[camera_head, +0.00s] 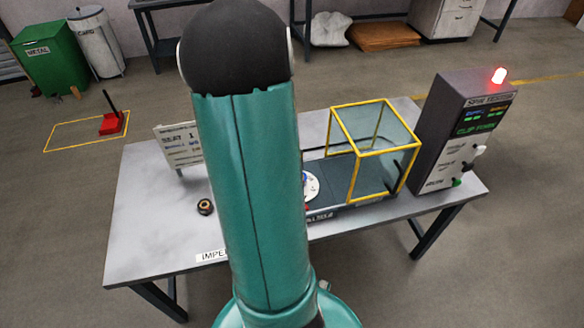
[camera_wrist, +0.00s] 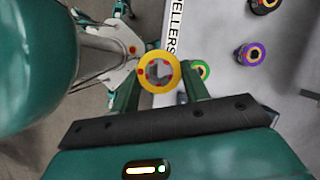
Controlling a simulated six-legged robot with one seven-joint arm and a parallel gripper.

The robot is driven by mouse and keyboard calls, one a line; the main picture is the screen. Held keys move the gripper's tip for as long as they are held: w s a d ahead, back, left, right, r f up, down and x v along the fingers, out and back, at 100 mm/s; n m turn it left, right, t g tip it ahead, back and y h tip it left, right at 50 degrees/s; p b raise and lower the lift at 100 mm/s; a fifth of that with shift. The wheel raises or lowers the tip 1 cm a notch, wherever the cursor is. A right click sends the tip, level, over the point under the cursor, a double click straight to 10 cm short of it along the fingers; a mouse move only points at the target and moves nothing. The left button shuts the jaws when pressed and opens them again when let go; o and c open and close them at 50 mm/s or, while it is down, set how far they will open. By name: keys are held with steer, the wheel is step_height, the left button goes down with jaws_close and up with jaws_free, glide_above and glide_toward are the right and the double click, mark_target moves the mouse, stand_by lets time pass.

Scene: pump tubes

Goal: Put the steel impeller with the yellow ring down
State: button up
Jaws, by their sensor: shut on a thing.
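In the wrist view, my gripper (camera_wrist: 160,76) is shut on the steel impeller with the yellow ring (camera_wrist: 159,70), which sits between the two fingers. From this angle it overlaps the table's edge beside the IMPELLERS label; I cannot tell its height. An impeller with a green ring (camera_wrist: 204,70) shows just right of it, partly hidden by a finger. An impeller with a purple ring (camera_wrist: 250,53) stands farther right on the table. In the head view my arm hides the gripper and the held impeller.
Another dark impeller (camera_wrist: 264,4) is at the wrist view's top edge. One dark impeller (camera_head: 205,207) shows on the grey table (camera_head: 150,235) in the head view. A sign (camera_head: 178,140), a yellow-framed guard (camera_head: 372,150) and a control box (camera_head: 462,130) with a lit red lamp stand there.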

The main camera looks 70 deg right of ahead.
steer(key=shift+s+m, duration=0.5)
steer(key=shift+s, duration=0.1)
steer(key=w+f, duration=0.3)
steer(key=w, duration=0.1)
steer(key=w+f, duration=0.3)
steer(key=w, duration=0.2)
steer(key=w+f, duration=0.3)
steer(key=w, duration=0.1)
steer(key=shift+w+f, duration=0.1)
steer(key=shift+w, duration=0.15)
steer(key=shift+w+f, duration=0.15)
steer(key=shift+f, duration=0.1)
steer(key=shift+w+d+f, duration=0.1)
steer(key=shift+w+f, duration=0.05)
steer(key=shift+f, duration=1.5)
steer(key=shift+f, duration=0.2)
steer(key=o, duration=1.2)
steer(key=shift+r, duration=0.1)
